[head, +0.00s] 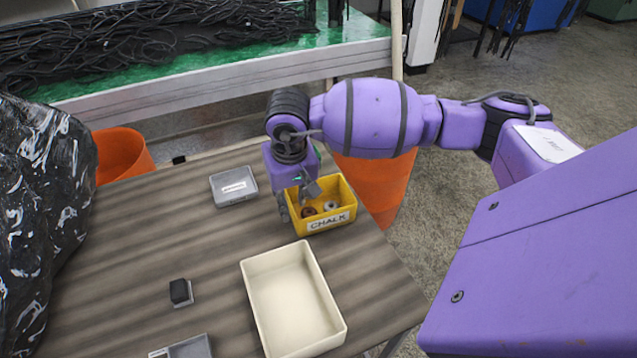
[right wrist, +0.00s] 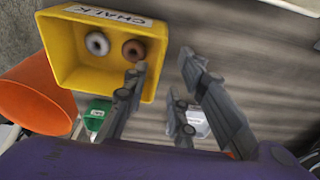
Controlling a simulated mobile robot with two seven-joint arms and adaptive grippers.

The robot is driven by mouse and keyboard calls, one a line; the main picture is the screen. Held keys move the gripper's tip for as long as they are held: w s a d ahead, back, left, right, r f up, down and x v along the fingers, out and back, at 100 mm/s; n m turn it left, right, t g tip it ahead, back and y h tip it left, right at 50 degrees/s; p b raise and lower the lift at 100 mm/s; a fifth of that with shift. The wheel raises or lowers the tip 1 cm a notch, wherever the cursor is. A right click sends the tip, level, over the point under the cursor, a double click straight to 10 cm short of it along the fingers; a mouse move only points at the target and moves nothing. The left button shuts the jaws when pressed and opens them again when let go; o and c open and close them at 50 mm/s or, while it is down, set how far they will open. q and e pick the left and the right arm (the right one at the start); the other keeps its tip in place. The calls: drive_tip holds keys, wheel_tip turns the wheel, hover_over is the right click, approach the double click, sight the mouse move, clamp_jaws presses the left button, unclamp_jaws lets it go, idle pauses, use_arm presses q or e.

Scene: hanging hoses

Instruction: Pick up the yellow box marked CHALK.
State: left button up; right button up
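The yellow box marked CHALK (head: 346,207) stands on the table's far right part, open at the top. Two small round rings, one reddish-brown and one pale grey, lie in it. The box also shows at the upper left of the right wrist view (right wrist: 68,50). My right gripper (head: 295,205) points down at the box's left side and is open. In the right wrist view, one finger overlaps the box's opening near that wall, and other fingers lie outside it. I cannot tell whether any finger touches the wall. My left gripper is not in view.
A cream tray (head: 330,322) stands just in front of the box. A grey labelled box (head: 240,197) is to its left; a small black block (head: 180,291) lies nearer. Orange bins (head: 120,153) stand beyond the table edge. A black plastic-wrapped bulk fills the left.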

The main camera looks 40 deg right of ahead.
sight(291, 205)
drive_tip(key=f, duration=0.1)
drive_tip(key=w+f, duration=0.1)
drive_tip(key=f, duration=0.2)
drive_tip(key=shift+w+d+f+p, duration=0.25)
drive_tip(key=shift+f+p, duration=0.05)
drive_tip(key=shift+f, duration=0.05)
drive_tip(key=shift+w+f, duration=0.15)
drive_tip(key=shift+f, duration=0.3)
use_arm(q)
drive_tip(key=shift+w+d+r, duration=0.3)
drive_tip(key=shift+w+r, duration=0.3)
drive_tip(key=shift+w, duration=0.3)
use_arm(e)
clamp_jaws()
